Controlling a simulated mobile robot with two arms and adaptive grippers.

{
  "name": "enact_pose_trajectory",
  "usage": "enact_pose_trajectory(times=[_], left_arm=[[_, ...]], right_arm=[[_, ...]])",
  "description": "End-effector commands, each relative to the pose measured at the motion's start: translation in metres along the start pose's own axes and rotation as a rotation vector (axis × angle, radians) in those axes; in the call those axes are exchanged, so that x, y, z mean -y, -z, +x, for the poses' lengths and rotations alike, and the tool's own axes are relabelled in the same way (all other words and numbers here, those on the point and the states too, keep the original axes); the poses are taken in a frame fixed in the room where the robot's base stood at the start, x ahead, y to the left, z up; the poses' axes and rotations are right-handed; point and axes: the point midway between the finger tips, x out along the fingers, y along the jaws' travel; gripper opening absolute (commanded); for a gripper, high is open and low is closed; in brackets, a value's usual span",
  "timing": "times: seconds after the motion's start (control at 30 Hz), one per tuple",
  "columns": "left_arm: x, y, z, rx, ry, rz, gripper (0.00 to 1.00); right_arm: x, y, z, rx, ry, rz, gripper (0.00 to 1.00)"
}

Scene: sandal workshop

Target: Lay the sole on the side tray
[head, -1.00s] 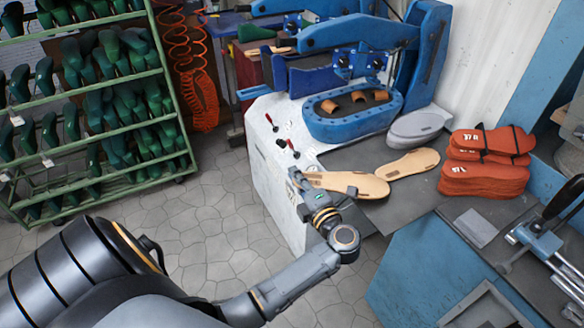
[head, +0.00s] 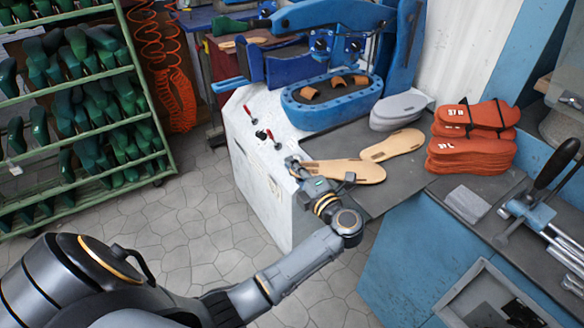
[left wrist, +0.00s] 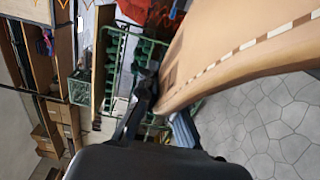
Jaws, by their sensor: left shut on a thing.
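My left gripper (head: 321,175) is shut on a tan sole (head: 358,171). The sole lies roughly flat in the grip, over the front left part of a dark grey flat surface (head: 345,143), which looks like the side tray. I cannot tell whether the sole touches it. In the left wrist view the held sole (left wrist: 235,45) fills the upper right, with a pale dashed band along it, and a dark finger (left wrist: 140,105) is at its edge. A second tan sole (head: 393,144) lies on the grey surface, just behind and right of the held one. My right gripper is not in view.
A blue press (head: 332,105) on a white base stands behind the tray. Grey sole shapes (head: 398,109) and a stack of orange soles (head: 470,155) are at the right. A blue bench (head: 410,250) with a lever tool (head: 535,205) is at front right.

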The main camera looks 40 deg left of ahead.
Motion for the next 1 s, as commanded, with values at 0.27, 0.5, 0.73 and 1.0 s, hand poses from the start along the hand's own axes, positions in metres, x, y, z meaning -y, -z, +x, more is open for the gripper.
enact_pose_trajectory(times=[0.27, 0.5, 0.73, 1.0], left_arm=[[0.0003, 0.0, 0.0, 0.0, 0.0, -0.001, 0.0], [0.0034, 0.0, -0.0001, 0.0, 0.0, -0.001, 0.0], [0.0062, -0.0001, -0.0001, 0.0, 0.0, -0.001, 0.0], [0.0077, 0.0, 0.0002, 0.0, 0.0, -0.001, 0.25]], right_arm=[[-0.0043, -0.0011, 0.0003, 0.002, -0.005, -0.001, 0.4], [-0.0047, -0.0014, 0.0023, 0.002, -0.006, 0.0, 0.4], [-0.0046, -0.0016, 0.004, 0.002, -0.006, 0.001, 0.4], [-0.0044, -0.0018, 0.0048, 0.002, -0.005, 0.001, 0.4]])
